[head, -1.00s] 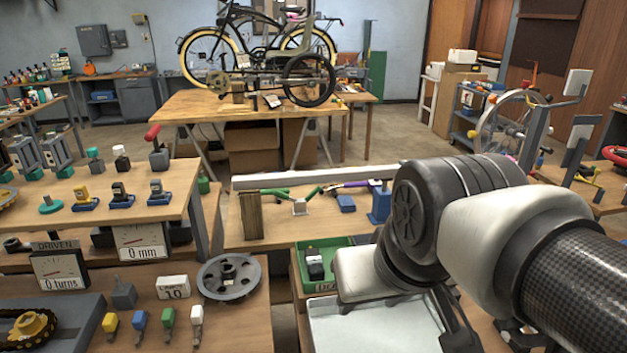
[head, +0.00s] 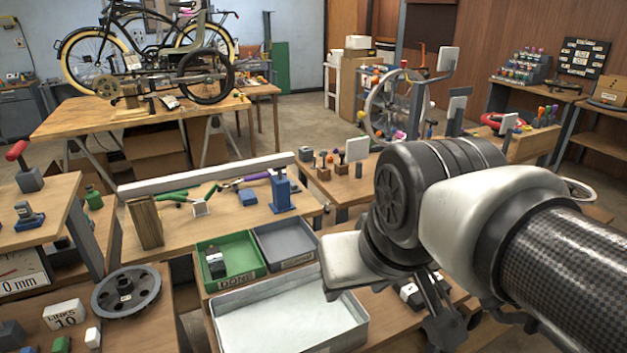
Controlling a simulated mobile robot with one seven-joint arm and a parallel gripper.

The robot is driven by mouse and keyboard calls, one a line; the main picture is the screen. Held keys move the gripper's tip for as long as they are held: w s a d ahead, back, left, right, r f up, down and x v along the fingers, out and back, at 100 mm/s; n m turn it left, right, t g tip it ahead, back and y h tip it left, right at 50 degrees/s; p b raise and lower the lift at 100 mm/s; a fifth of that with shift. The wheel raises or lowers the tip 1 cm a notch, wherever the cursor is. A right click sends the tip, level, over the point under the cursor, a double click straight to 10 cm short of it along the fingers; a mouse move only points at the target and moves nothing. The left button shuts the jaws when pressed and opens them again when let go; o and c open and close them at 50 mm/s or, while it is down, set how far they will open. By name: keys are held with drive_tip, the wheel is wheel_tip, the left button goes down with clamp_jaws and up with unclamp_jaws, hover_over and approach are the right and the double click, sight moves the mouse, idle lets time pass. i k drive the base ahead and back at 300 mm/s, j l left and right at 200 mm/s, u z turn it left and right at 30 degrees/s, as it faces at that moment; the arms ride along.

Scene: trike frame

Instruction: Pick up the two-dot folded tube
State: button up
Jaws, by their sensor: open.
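I cannot make out a folded tube with two dots for certain in the head view. A small white block with dark marks (head: 410,292) lies on the bench beside my gripper; it is partly hidden and its dots cannot be counted. My gripper (head: 452,325) is at the lower right, pointing down, its fingers partly cut off by the bottom edge and shaded by my arm. It is open, and I see nothing held in it.
An empty pale tray (head: 290,312) lies left of my gripper. Behind it are a green bin (head: 228,258) holding a small dark and white part, and a grey bin (head: 285,242). A long pale bar (head: 205,175) and a blue stand (head: 282,192) are farther back.

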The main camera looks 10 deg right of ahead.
sight(410, 295)
drive_tip(key=l+z, duration=0.3)
drive_tip(key=k+l+z, duration=0.1)
drive_tip(key=l+z, duration=0.15)
drive_tip(key=k+j+z, duration=0.25)
drive_tip(key=j, duration=0.15)
drive_tip(key=k+j+z, duration=0.2)
drive_tip(key=i+l+u, duration=0.45)
drive_tip(key=l, duration=0.2)
drive_tip(key=i+l+u, duration=0.35)
drive_tip(key=l+u, duration=0.15)
drive_tip(key=l, duration=0.25)
